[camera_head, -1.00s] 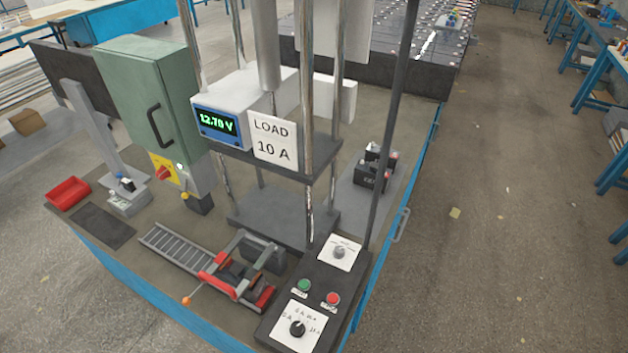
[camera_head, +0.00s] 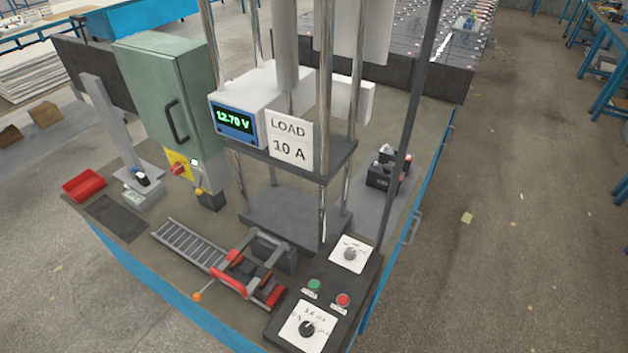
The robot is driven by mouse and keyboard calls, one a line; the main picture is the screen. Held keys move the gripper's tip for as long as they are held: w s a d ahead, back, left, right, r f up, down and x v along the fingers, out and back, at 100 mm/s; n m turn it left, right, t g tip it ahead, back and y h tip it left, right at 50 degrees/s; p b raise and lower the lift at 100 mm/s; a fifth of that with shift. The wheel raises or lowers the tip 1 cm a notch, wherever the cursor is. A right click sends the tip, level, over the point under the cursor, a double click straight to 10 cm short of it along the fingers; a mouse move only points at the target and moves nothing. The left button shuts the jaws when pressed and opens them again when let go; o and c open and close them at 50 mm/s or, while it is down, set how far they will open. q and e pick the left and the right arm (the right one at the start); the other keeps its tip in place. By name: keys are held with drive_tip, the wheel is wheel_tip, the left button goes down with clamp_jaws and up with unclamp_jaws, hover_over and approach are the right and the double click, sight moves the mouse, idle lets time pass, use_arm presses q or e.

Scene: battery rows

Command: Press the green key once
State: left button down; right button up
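The green key (camera_head: 314,285) is a small round button on the dark control box (camera_head: 287,318) at the front right of the bench. A red button (camera_head: 343,299) sits just to its right. A white dial plate with a black knob (camera_head: 307,328) lies below it, and another white plate with a grey knob (camera_head: 350,254) lies above it. Small labels under the buttons are too small to read. Neither of my grippers shows in the head view.
A press-like frame with a display (camera_head: 234,121) reading 12.70 V and a sign (camera_head: 290,139) reading LOAD 10 A stands behind the box. A red clamp on a roller track (camera_head: 188,242) lies left. A dark upright post (camera_head: 408,130) rises beside the box.

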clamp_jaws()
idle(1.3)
